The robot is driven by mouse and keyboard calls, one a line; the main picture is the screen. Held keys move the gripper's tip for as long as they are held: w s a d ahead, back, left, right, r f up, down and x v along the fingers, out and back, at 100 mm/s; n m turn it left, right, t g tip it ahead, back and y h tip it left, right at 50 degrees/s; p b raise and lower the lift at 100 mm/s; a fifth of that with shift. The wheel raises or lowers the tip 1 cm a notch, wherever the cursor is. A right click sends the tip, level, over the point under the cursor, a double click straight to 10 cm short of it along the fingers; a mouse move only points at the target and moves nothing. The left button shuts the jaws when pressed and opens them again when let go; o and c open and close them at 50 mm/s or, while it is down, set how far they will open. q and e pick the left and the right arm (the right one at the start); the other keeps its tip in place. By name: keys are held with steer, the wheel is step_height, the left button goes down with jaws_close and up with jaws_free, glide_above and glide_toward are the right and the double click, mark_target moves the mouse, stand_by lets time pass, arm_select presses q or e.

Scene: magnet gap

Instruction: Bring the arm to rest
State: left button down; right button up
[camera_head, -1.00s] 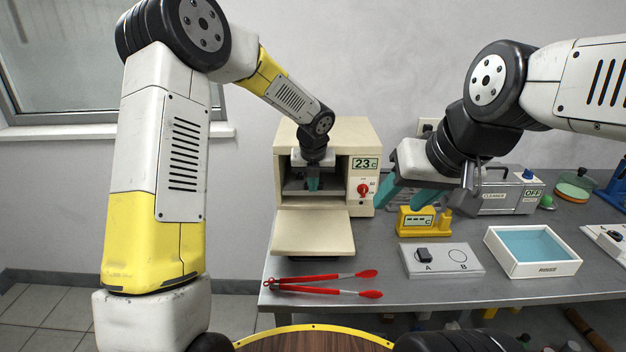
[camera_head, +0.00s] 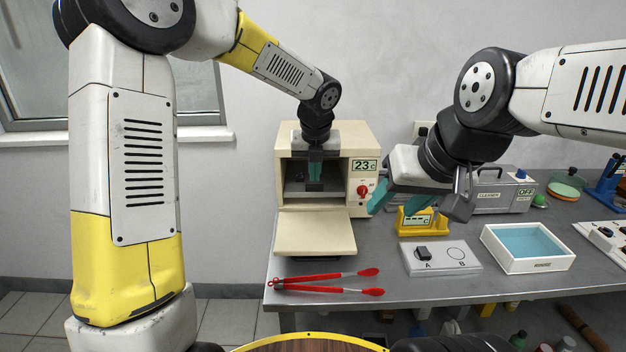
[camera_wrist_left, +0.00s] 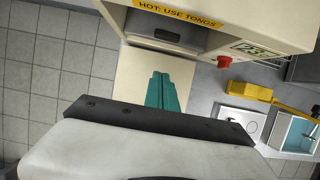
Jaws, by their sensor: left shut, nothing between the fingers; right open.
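My left gripper (camera_head: 315,180) is shut and empty, its teal fingers pointing down in front of the open mouth of the beige oven (camera_head: 357,150). In the left wrist view its fingers (camera_wrist_left: 162,82) lie together over the lowered oven door (camera_wrist_left: 128,82), apart from the oven's body. My left arm reaches in from the left. My right gripper (camera_head: 390,203) is open and empty, hanging tilted over the table just right of the oven, close to the yellow instrument. Whether it touches that instrument cannot be told.
The oven door (camera_head: 315,233) is down. Red tongs (camera_head: 325,290) lie at the table's front edge. A dark block (camera_head: 423,252) sits on mark A of the white plate (camera_head: 465,268). A blue-lined tray (camera_head: 543,265), yellow instrument (camera_head: 405,228) and grey cleaner box (camera_head: 495,198) stand right.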

arm_select(q)
steer(key=s+a+r+n, duration=0.9)
steer(key=s+a+n, duration=0.3)
steer(key=n, duration=0.4)
steer(key=s+a+n+t+h, duration=0.1)
steer(key=s+a+n, duration=0.3)
steer(key=s+n, duration=1.1)
steer(key=n+h, duration=0.1)
steer(key=n, duration=0.3)
steer(key=shift+s+f+t, duration=0.2)
steer(key=shift+s+t, duration=0.15)
steer(key=shift+t, duration=0.05)
